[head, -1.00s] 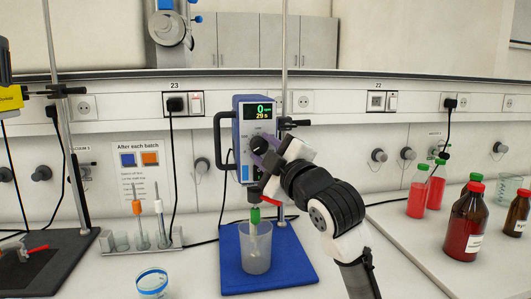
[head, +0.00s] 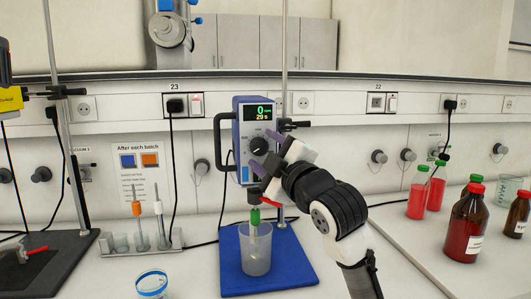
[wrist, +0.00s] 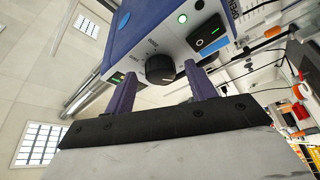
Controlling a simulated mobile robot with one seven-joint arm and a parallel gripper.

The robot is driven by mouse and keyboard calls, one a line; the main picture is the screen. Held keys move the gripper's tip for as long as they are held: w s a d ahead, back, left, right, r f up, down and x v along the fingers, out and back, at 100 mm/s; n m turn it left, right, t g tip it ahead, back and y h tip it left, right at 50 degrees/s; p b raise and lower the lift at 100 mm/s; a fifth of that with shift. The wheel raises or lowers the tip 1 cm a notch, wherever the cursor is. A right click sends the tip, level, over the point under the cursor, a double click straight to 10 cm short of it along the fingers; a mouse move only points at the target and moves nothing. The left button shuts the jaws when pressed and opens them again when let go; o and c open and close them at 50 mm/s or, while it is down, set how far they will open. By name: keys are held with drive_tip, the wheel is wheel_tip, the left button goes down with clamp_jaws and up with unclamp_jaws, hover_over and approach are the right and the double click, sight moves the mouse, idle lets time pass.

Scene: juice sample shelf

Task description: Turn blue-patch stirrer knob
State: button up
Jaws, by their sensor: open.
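The stirrer (head: 243,132) is a blue box with a grey front and a lit display reading 0. Its round black knob (head: 259,146) faces me below the display. A blue patch (wrist: 123,20) shows on the stirrer's housing in the wrist view. My gripper (head: 270,153) is open, just in front and to the right of the knob. In the wrist view, the knob (wrist: 160,69) appears between the two purple fingertips, with a gap on each side. The fingers look empty; whether the tips reach alongside the knob is hard to tell.
A beaker (head: 256,248) stands under the stirrer on a blue base (head: 232,273), with a green-collared shaft in it. A black side handle (head: 219,145) is left of the stirrer. Red bottles (head: 467,222) stand at right. A rack (head: 115,247) and sign (head: 140,170) are left.

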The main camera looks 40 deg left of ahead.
drive_tip(key=b+v, duration=0.3)
drive_tip(key=v, duration=1)
drive_tip(key=shift+d+b, duration=0.25)
drive_tip(key=shift+b, duration=0.15)
